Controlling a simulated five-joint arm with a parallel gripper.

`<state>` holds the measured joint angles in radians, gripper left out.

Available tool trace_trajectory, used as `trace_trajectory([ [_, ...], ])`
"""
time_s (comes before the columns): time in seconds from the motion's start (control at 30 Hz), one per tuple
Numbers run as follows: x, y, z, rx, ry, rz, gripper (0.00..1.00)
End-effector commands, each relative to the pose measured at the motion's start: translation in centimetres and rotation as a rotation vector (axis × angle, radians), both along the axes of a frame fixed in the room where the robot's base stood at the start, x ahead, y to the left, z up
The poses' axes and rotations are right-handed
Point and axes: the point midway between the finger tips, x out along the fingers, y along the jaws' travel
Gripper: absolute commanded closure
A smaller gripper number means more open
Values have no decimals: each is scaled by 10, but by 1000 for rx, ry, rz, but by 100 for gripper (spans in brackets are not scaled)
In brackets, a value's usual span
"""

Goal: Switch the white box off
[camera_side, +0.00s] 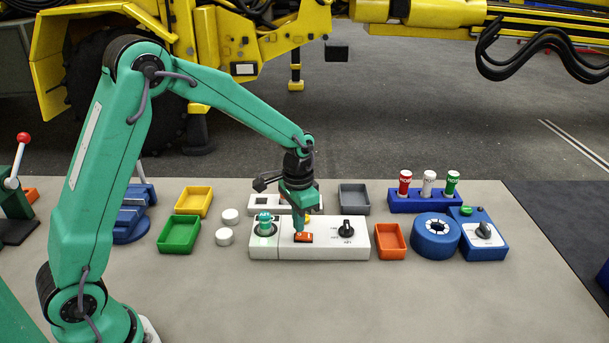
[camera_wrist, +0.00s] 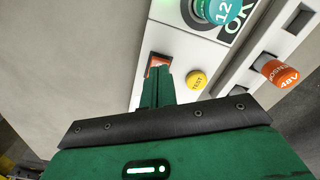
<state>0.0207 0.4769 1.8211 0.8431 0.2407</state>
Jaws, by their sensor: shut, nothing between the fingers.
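The white box (camera_side: 330,246) stands mid-table, with an orange-red rocker switch (camera_side: 304,238), a black knob (camera_side: 347,228) and a teal cylinder (camera_side: 265,222) seated at its left end. My gripper (camera_side: 300,229) is shut and empty, pointing down at the switch from above. In the wrist view the green fingers (camera_wrist: 158,88) partly cover the switch (camera_wrist: 157,62); I cannot tell whether they touch it. A yellow TEST button (camera_wrist: 197,80) is beside the fingers. The switch's tilt is unclear.
Behind the box is a white slotted unit (camera_side: 262,200); the wrist view shows an orange 48V piece (camera_wrist: 278,72) in it. An orange tray (camera_side: 390,241), blue reel (camera_side: 436,237) and blue-based knob box (camera_side: 484,238) are to the right. The table front is clear.

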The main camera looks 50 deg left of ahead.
Motion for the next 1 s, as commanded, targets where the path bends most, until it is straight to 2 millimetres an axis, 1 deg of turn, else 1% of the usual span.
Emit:
trace_trajectory([
  [1.0,0,0,-14,0,1,0,100],
])
